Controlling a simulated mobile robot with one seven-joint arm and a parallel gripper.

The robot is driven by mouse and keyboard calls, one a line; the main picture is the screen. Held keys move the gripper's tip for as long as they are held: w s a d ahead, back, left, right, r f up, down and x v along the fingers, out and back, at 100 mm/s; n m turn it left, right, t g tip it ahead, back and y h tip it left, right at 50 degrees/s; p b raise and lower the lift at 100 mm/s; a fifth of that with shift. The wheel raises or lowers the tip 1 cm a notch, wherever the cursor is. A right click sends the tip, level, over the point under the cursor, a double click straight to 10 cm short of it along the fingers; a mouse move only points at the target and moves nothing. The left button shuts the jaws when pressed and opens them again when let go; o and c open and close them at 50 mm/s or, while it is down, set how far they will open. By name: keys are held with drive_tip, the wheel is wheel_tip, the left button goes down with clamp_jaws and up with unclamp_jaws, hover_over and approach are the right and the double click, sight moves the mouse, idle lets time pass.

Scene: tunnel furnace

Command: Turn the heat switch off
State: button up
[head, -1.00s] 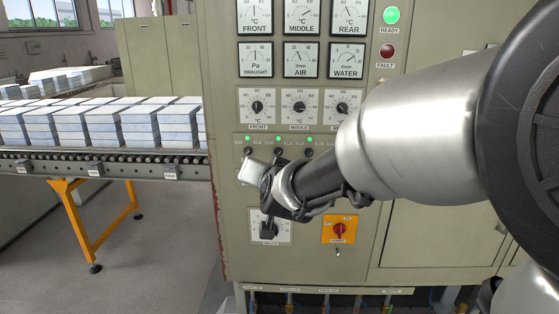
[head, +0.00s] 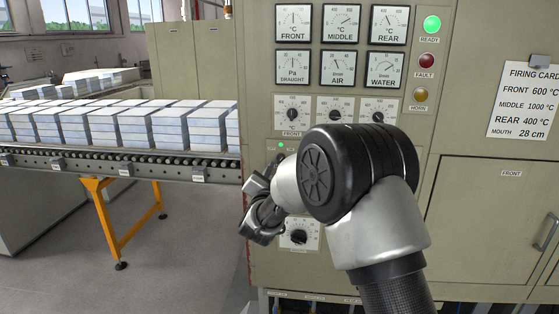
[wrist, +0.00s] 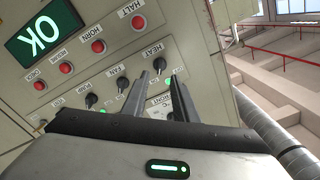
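In the wrist view the heat switch (wrist: 159,66), a small dark knob by the label HEAT, sits on the pale panel just beyond the gap between my fingertips. My gripper (wrist: 159,78) is open, with nothing visible between its fingers; contact with the knob cannot be told. In the head view my gripper (head: 256,212) is at the panel's left edge, partly hidden by my arm. The heat switch cannot be made out there, as my arm covers most of the switch row.
More dark knobs (wrist: 122,84), red buttons (wrist: 98,46) and a green OK display (wrist: 45,33) share the panel. A roller conveyor (head: 120,166) with pale blocks (head: 170,128) stands left. A firing card (head: 524,102) hangs right. Floor left of the cabinet is clear around an orange stand.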

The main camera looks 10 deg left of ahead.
sight(280, 161)
drive_tip(key=w+p, duration=0.1)
drive_tip(key=w, duration=0.6)
drive_tip(key=shift+w+d, duration=0.15)
drive_tip(key=shift+w, duration=0.25)
clamp_jaws()
